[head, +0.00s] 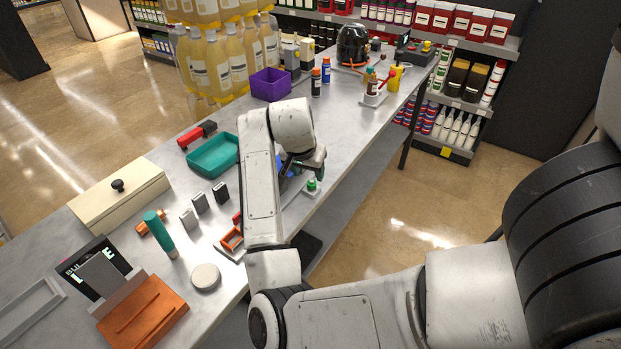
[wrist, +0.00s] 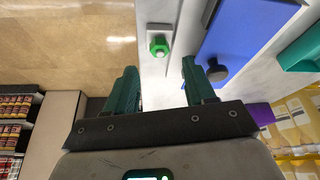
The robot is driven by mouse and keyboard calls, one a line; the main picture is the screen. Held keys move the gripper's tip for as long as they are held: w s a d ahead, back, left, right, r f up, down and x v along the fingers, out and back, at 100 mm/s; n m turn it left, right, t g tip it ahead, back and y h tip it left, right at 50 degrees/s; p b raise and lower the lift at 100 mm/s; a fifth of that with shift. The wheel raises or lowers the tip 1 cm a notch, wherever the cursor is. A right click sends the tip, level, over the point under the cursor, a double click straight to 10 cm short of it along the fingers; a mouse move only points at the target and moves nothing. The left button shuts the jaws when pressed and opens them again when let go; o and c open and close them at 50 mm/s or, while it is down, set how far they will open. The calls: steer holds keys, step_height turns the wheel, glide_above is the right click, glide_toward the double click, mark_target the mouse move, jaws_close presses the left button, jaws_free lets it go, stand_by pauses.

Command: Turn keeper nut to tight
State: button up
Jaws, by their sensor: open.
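The green keeper nut (wrist: 159,46) sits on a small pale plate (wrist: 158,33) near the table's edge. In the head view the green nut (head: 312,185) shows just below and beside my gripper (head: 303,163). In the wrist view my gripper (wrist: 158,80) has its two green fingers apart and nothing between them. The nut lies ahead of the fingertips, roughly between their lines, and looks clear of both. How far the nut is turned cannot be told.
A blue box or panel (wrist: 242,38) with a dark knob (wrist: 217,70) lies right of the nut in the wrist view. A teal tray (head: 212,154), a purple bin (head: 270,84) and a cream box (head: 120,195) stand on the grey table. Open floor (wrist: 70,40) lies beyond its edge.

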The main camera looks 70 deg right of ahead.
mark_target(311, 183)
steer(key=x, duration=0.5)
steer(key=shift+d+f, duration=0.1)
steer(key=shift+f, duration=0.25)
jaws_close()
